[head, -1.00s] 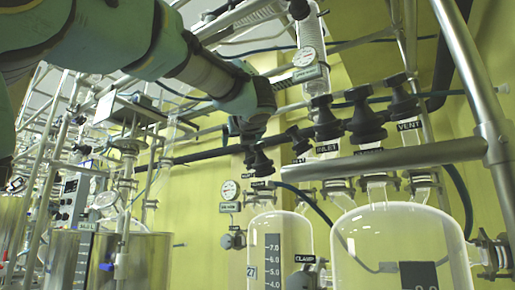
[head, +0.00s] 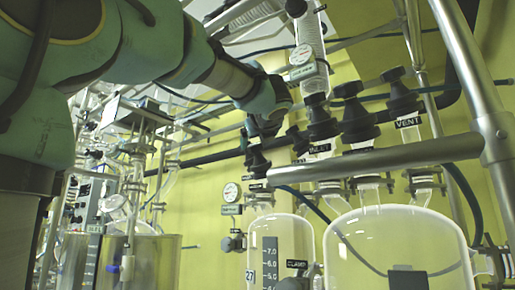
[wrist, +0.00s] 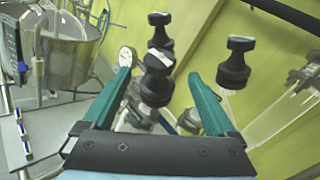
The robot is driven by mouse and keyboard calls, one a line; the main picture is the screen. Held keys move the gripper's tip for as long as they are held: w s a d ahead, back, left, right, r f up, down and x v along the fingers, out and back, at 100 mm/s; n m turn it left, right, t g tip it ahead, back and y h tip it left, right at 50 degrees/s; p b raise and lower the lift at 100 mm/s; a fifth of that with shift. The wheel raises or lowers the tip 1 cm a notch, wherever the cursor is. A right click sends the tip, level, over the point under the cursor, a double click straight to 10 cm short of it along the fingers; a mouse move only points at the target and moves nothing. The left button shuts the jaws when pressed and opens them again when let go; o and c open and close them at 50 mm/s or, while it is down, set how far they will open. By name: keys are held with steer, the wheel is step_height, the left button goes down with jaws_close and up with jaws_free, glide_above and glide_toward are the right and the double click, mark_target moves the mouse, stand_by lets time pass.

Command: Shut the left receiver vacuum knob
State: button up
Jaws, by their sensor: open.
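The left receiver (head: 276,245) is a clear glass vessel with a dark volume scale. Black knobs stand above it, one at its left (head: 258,162) and one further right (head: 298,140). My gripper (head: 264,126) is beside these knobs, partly hidden by my own arm. In the wrist view its two teal fingers (wrist: 158,76) are open, with a black knob (wrist: 157,80) showing between them. I cannot tell whether the fingers touch it. A second knob (wrist: 160,28) stands beyond and a third (wrist: 235,62) outside the right finger. I cannot read which knob is the vacuum one.
The right receiver (head: 395,245) carries knobs including one labelled INLET (head: 319,118) and one labelled VENT (head: 401,95). A thick metal rail (head: 380,162) crosses in front of it. A pressure gauge (head: 231,192) hangs left of the left receiver. A steel vessel (head: 150,262) stands at left.

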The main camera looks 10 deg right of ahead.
mark_target(255, 148)
steer(key=w, duration=0.5)
steer(key=w+p, duration=0.1)
steer(key=w, duration=0.1)
steer(key=shift+w+d, duration=0.2)
steer(key=shift+d, duration=0.05)
steer(key=shift+c, duration=0.3)
steer(key=c, duration=1.3)
